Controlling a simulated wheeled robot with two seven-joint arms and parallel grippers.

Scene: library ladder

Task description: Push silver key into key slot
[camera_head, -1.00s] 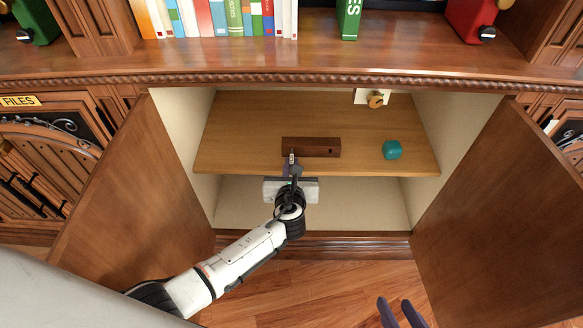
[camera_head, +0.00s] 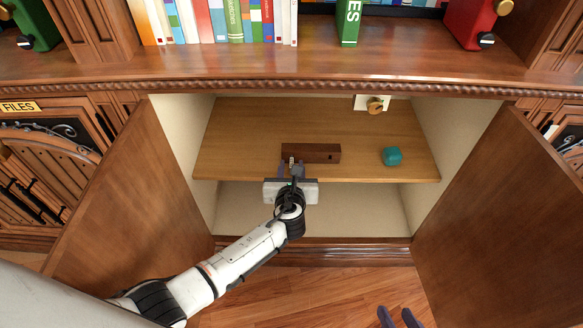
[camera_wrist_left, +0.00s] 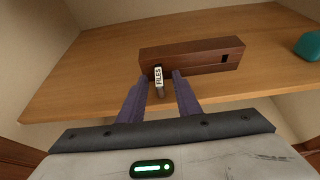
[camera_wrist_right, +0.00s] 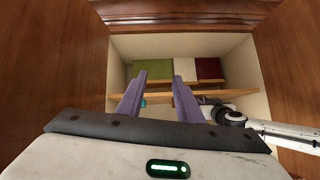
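A dark brown wooden block (camera_head: 322,153) lies on the cabinet shelf, also seen in the left wrist view (camera_wrist_left: 200,55). A dark slot (camera_wrist_left: 224,59) shows near its right end. My left gripper (camera_wrist_left: 159,77) is open, with a finger on each side of the key and gaps between. My right gripper (camera_head: 400,312) is open and empty, low outside the cabinet.
A teal cube (camera_head: 392,156) lies on the shelf (camera_head: 240,140) right of the block. A round brass knob (camera_head: 375,106) on a white plate is at the back. Open doors (camera_head: 135,205) (camera_head: 505,215) flank the cabinet.

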